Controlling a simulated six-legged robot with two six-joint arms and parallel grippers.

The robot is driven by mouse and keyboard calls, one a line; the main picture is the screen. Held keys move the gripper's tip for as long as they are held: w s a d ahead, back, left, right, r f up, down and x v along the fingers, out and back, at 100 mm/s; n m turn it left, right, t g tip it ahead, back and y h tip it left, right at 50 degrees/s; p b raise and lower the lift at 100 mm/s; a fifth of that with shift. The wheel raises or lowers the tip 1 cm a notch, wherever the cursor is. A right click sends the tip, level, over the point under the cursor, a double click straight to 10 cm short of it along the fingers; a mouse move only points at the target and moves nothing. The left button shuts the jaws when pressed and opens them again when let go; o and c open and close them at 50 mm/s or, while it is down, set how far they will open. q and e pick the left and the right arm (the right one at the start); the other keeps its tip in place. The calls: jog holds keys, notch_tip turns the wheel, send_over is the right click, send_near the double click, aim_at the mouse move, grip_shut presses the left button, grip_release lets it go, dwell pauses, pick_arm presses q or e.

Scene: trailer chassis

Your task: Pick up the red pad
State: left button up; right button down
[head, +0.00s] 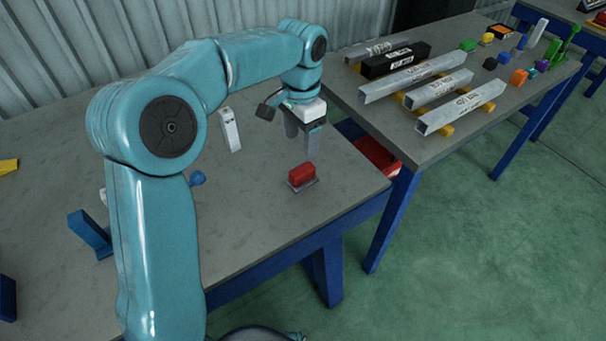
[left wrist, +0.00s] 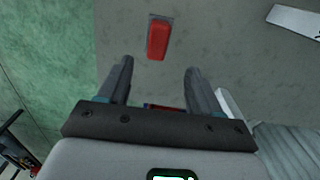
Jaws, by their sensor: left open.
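The red pad (head: 302,173) is a small red block on a thin grey plate, lying on the grey workbench (head: 255,215) near its right front edge. My left gripper (head: 305,150) hangs above the bench, behind the pad in the head view, with its fingers pointing down. In the left wrist view, the red pad (left wrist: 158,40) lies beyond the fingertips, roughly between their lines. The left gripper (left wrist: 158,75) is open there, with nothing between its fingers. The pad and the fingers are apart. My right gripper is not in view.
A pale metal piece (head: 230,130) lies behind on the same bench. A blue block (head: 90,233) is at the left. A red bin (head: 377,155) sits in the gap beside the second bench (head: 430,150), which holds metal beams (head: 460,107) and several small coloured parts.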

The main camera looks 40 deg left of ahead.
aim_at(302, 169)
pick_arm(q)
jog(key=f, duration=0.5)
jog(key=f+b, duration=0.1)
jog(key=f, duration=0.4)
jog(key=shift+s+d, duration=0.2)
jog(key=shift+w+f, duration=0.1)
jog(key=shift+f, duration=0.3)
jog(key=shift+c, duration=0.3)
jog(key=c, duration=1.1)
jog(key=shift+r, duration=0.15)
